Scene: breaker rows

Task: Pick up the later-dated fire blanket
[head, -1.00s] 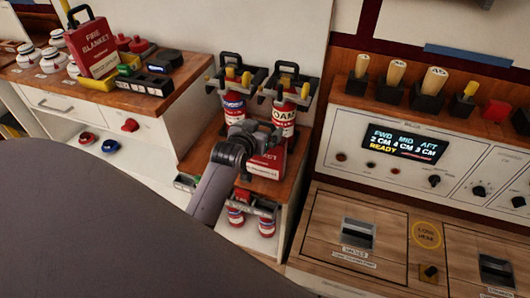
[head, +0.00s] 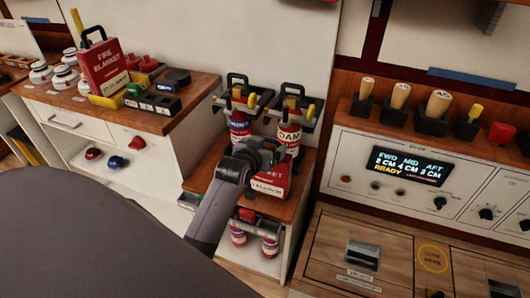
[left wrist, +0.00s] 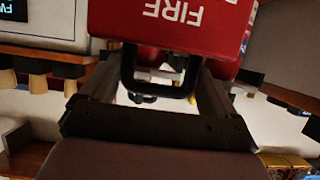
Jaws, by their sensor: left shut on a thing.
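One red fire blanket case (head: 270,186) is at the low wooden shelf, in front of the extinguishers. My left gripper (head: 262,152) is above it and hides its upper part. In the left wrist view, the gripper (left wrist: 160,85) is shut on the black handle (left wrist: 128,72) of a red case (left wrist: 165,22) with upside-down "FIRE" lettering. I cannot tell whether this case touches the shelf. A second fire blanket case (head: 106,66) stands upright on the left counter, with its black handle up. I cannot read a date on either case. My right gripper is not in view.
Two extinguishers (head: 240,128) (head: 288,136) stand in brackets close behind my left gripper. The left counter (head: 196,92) also holds white-and-red jars (head: 64,76) and a yellow block (head: 108,100). A control panel (head: 410,166) with knobs and a display stands on the right.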

